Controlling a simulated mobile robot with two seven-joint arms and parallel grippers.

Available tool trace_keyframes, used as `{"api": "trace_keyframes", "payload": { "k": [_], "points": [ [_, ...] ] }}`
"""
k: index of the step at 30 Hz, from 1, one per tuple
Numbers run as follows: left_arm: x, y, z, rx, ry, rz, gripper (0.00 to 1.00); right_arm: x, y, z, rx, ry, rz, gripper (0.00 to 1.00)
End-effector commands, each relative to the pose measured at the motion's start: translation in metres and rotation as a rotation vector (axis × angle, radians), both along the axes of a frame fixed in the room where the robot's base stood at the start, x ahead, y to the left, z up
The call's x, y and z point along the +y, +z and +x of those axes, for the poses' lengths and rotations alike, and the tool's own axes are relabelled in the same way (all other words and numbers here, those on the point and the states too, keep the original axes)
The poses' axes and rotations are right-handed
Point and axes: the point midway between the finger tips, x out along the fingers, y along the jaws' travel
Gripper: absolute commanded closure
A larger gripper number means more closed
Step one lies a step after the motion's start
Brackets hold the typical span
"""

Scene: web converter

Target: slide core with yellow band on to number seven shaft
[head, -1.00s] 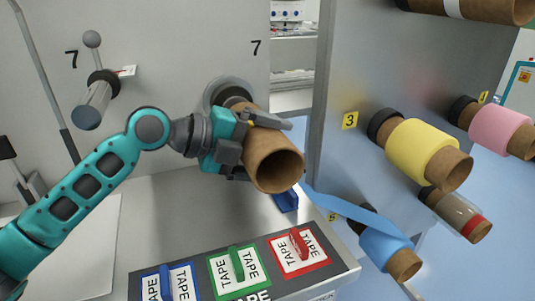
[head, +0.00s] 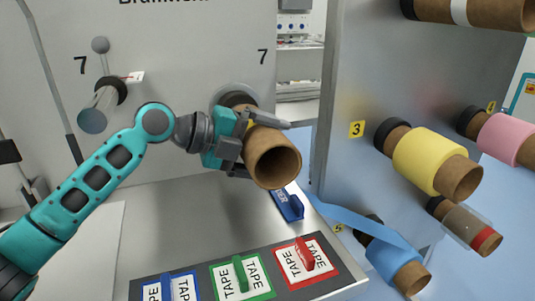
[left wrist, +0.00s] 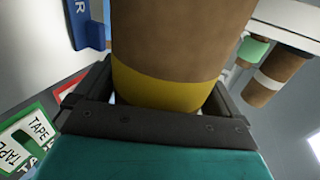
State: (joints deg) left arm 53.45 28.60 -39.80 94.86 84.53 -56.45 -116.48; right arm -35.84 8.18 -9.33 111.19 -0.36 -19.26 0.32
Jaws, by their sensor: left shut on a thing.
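The brown core (head: 273,152) has a yellow band, which shows clearly in the left wrist view (left wrist: 170,93). My left gripper (head: 250,145) is shut around the core near the banded part. The core is at the right-hand number seven position, its open end facing me. Its far end is close to the dark collar of that shaft (head: 236,98) on the panel. The gripper hides the shaft, so I cannot tell how far the core is around it. Another shaft (head: 98,112) beside the left number seven is bare. My right gripper is out of view.
A side panel (head: 338,130) at the right carries yellow (head: 428,160), pink (head: 508,138) and blue (head: 390,258) rolls on brown cores. Below the core, a metal shelf holds tape labels with blue, green and red handles (head: 303,255). A blue block (head: 287,203) lies near its right edge.

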Motion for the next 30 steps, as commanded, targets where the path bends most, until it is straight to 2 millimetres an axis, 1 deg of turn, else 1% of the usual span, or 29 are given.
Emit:
{"api": "trace_keyframes", "payload": {
  "k": [10,23,30],
  "points": [
    [0.006,0.0,0.015,-0.002,-0.001,-0.001,0.39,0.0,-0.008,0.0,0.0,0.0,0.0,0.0],
    [0.007,0.001,0.018,-0.002,0.0,-0.002,0.39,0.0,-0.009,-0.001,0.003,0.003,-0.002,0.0],
    [0.011,0.0,0.027,-0.002,0.0,-0.002,0.39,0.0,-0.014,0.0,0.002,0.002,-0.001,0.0]
  ]
}}
